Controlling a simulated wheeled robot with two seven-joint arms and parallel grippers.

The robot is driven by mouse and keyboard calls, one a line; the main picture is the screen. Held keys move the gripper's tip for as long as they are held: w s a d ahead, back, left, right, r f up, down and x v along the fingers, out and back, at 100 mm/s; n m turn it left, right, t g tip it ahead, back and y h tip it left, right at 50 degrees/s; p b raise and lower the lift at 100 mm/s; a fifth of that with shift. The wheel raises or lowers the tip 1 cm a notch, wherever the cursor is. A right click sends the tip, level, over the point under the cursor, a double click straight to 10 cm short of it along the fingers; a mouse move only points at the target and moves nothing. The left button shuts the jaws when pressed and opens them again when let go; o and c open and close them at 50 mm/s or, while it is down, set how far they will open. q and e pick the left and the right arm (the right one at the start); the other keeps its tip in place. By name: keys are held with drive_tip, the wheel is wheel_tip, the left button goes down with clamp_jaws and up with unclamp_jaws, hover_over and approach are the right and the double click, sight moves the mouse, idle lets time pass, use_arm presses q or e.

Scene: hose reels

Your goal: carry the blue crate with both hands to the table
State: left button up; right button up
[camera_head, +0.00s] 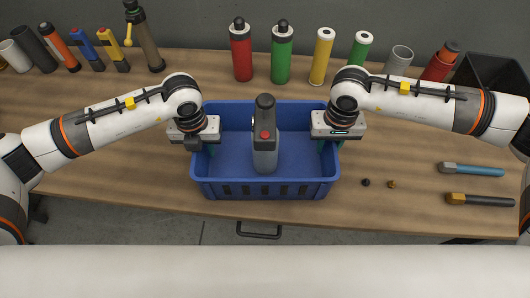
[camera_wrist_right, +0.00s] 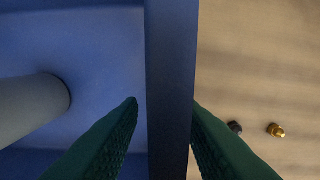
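The blue crate (camera_head: 265,189) stands upright on the wooden table near its front edge. A grey bottle-like tool (camera_head: 265,150) with a red button stands inside it. My left gripper (camera_head: 208,148) points down at the crate's left wall; its fingers are mostly hidden, so I cannot tell whether they grip. My right gripper (camera_head: 328,145) is at the right wall. In the right wrist view its green fingers (camera_wrist_right: 165,102) stand on either side of the crate wall (camera_wrist_right: 170,60), with a narrow gap showing on the inner side, so it looks open around the wall.
Red (camera_head: 241,55) and green (camera_head: 282,55) bottles stand behind the crate, with several other cylinders and tools along the back. Two small fittings (camera_head: 378,183) and two handled tools (camera_head: 480,200) lie at right. A black bin (camera_head: 495,75) is at the back right. The table left of the crate is clear.

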use_arm(q)
clamp_jaws()
use_arm(e)
clamp_jaws()
use_arm(q)
drive_tip(key=shift+r, duration=0.1)
use_arm(e)
drive_tip(key=shift+r, duration=0.1)
idle(0.9)
